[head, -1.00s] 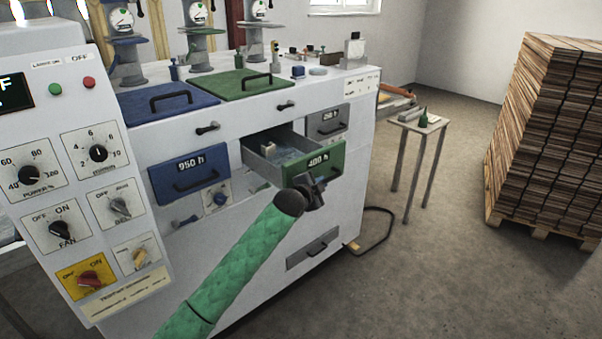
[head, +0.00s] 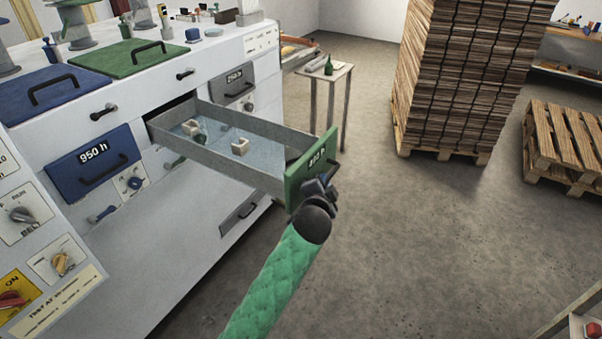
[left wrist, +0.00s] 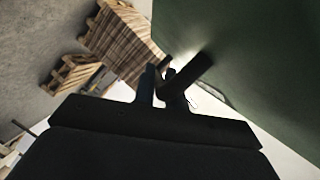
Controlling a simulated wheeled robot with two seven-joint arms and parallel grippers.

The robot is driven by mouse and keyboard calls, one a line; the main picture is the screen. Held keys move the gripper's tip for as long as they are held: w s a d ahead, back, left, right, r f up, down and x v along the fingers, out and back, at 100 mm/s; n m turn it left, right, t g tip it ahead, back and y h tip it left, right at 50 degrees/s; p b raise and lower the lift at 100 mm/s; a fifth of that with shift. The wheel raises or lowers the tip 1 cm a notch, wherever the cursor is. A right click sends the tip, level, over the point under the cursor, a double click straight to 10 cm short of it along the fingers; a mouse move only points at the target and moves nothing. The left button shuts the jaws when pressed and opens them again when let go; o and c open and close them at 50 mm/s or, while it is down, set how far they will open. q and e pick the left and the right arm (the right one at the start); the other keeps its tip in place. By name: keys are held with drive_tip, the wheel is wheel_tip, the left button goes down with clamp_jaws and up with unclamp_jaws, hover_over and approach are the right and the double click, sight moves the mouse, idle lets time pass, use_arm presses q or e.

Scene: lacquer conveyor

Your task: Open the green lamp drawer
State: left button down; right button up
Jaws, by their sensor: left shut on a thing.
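The green lamp drawer (head: 299,179) is pulled far out of the white machine in the head view. Its grey tray shows a light blue bottom with a few small pale and dark items on it. My left gripper (head: 326,187) is at the green front, shut on the drawer's dark handle. In the left wrist view, the gripper's fingers (left wrist: 167,86) close around the dark handle bar (left wrist: 188,73), next to the dark green front (left wrist: 235,45). My right gripper is in neither view.
The blue 950 h drawer (head: 94,164) and a grey drawer (head: 233,84) are shut. A small table (head: 325,77) with a green bottle stands behind. A tall stack of boards (head: 465,70) is on a pallet, with empty pallets (head: 565,145) at right. The floor around the drawer is clear.

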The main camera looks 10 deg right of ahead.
use_arm(q)
drive_tip(key=shift+s+d+f, duration=0.1)
drive_tip(key=shift+s+d, duration=0.8)
drive_tip(key=shift+d, duration=0.25)
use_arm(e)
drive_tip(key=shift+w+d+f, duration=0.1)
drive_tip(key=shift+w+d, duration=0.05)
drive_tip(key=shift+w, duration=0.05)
